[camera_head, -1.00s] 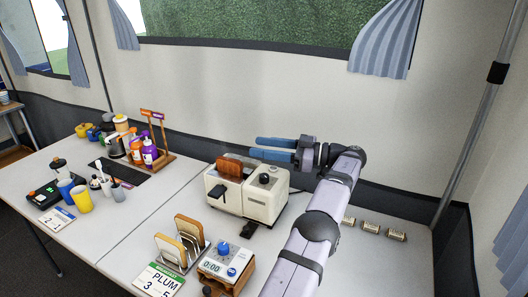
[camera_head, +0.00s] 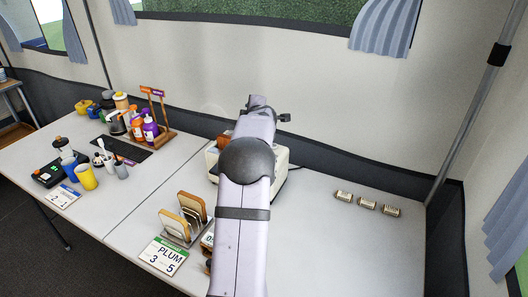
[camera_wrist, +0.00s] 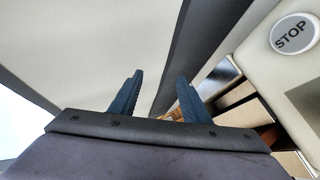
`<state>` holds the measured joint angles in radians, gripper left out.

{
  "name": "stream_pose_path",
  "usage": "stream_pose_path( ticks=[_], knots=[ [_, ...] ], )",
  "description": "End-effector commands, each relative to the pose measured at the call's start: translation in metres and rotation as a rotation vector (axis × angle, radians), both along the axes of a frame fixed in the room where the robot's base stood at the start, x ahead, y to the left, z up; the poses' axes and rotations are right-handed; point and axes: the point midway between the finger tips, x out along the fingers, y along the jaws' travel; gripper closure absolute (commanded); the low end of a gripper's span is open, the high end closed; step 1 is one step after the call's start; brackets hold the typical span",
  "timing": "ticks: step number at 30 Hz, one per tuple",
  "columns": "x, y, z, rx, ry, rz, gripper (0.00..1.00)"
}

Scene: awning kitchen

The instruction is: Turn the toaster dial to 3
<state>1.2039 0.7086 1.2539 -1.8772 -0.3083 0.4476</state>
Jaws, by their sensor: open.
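The cream toaster (camera_head: 281,160) stands on the table, mostly hidden behind my arm in the head view. A bit of brown toast (camera_head: 224,137) shows at its upper left. The dial is hidden in both current views. In the wrist view, the toaster's pale surface (camera_wrist: 268,75) fills the right side, with a round grey STOP button (camera_wrist: 294,34) and dark slots beside it. My gripper (camera_wrist: 160,76) is open, its two blue fingers apart with nothing held between them. Something brown shows low by the right finger.
A toast rack (camera_head: 187,217) with bread slices and a PLUM card (camera_head: 163,257) stand at the front. A timer box is mostly hidden by my arm. Bottles (camera_head: 150,129) and cups (camera_head: 87,177) are at left; small blocks (camera_head: 367,203) at right, with clear table around them.

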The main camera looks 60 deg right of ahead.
Motion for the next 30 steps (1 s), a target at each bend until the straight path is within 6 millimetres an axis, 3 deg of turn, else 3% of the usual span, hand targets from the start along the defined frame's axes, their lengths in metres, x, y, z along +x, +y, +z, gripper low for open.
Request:
stream_pose_path(
  ticks=[5, 11, 17, 30],
  knots=[
    [-0.012, 0.011, 0.01, -0.202, 0.292, -0.063, 0.57],
    [-0.03, 0.038, -0.014, -0.349, 0.624, -0.117, 0.57],
    [-0.048, 0.071, -0.022, -0.478, 0.915, -0.146, 0.57],
    [-0.081, 0.154, -0.014, -0.748, 1.481, -0.187, 0.57]
  ],
)
